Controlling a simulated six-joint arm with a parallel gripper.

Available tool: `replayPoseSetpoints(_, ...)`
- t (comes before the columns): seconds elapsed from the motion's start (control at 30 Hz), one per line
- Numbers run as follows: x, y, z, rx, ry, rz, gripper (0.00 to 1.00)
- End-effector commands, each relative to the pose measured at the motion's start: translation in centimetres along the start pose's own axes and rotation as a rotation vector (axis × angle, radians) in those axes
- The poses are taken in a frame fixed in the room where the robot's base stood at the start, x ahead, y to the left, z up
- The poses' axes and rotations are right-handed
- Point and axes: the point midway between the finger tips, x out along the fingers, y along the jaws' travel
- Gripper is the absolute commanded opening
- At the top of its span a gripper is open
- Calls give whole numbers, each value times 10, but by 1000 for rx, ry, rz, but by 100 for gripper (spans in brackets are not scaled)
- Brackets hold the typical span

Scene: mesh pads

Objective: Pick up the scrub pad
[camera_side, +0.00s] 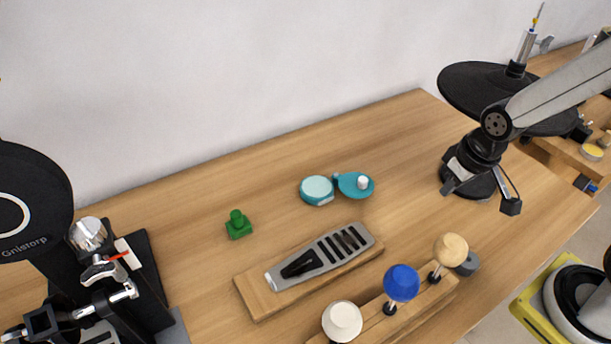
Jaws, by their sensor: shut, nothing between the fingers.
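A small green block with a rounded knob on top (238,226) stands on the wooden table left of centre; it looks most like the scrub pad, though its texture is too small to tell. My gripper (481,196) hangs over the right part of the table, pointing down, shut and empty. It is far to the right of the green block and touches no loose object that I can see.
A grey slotted tool (322,256) lies on a board. White, blue and wooden knobs (402,284) stand in front. Black equipment (130,275) fills the left.

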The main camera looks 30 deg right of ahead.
Motion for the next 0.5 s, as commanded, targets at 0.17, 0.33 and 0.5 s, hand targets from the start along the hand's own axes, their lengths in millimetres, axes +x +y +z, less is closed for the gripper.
replayPoseSetpoints(0.17, 0, 0, 0, 0, 0, 0, 0)
replayPoseSetpoints(0.33, 0, 0, 0, 0, 0, 0, 13)
replayPoseSetpoints(0.5, 0, 0, 0, 0, 0, 0, 67)
